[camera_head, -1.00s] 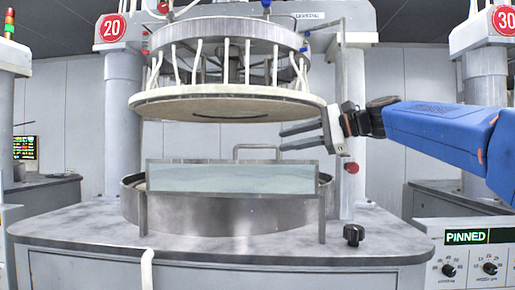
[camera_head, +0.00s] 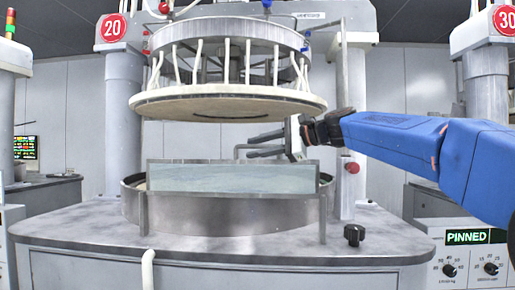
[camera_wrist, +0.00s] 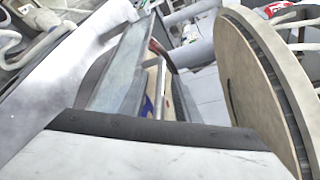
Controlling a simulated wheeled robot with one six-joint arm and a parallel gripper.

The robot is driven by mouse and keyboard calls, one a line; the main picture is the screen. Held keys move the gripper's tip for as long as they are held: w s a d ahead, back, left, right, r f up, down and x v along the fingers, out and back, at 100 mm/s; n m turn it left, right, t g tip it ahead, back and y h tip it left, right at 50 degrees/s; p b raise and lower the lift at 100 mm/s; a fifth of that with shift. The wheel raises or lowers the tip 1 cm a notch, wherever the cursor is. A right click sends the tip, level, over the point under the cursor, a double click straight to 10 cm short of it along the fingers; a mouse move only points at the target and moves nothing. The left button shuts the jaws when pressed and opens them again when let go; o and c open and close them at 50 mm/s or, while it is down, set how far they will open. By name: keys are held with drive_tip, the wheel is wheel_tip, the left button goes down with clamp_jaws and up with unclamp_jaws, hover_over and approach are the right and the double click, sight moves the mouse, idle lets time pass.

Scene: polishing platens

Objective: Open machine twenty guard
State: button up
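The guard of machine twenty is an upright, see-through panel (camera_head: 232,178) in a metal frame, standing at the front of the round metal basin (camera_head: 190,212). A bar handle (camera_head: 238,149) shows just above the panel's top edge. My gripper (camera_head: 250,147) comes in from the right, its two fingers apart, one above and one below the handle's level. The handle is partly hidden by the fingers, and I cannot tell whether they touch it. In the wrist view, the gripper's dark edge (camera_wrist: 150,130) fills the bottom; the handle is not clear there.
The raised round upper platen (camera_head: 225,100) hangs just above my gripper. A grey column with a red button (camera_head: 352,168) stands to the right. A black knob (camera_head: 354,234) sits on the worktop (camera_head: 270,247).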

clamp_jaws()
drive_tip(key=shift+s, duration=0.1)
drive_tip(key=s+f+n+t+y, duration=0.2)
drive_tip(key=s+f+n+y, duration=0.2)
drive_tip(key=s+f+n, duration=0.7)
drive_tip(key=shift+s+a+f, duration=0.25)
drive_tip(key=shift+s, duration=1.5)
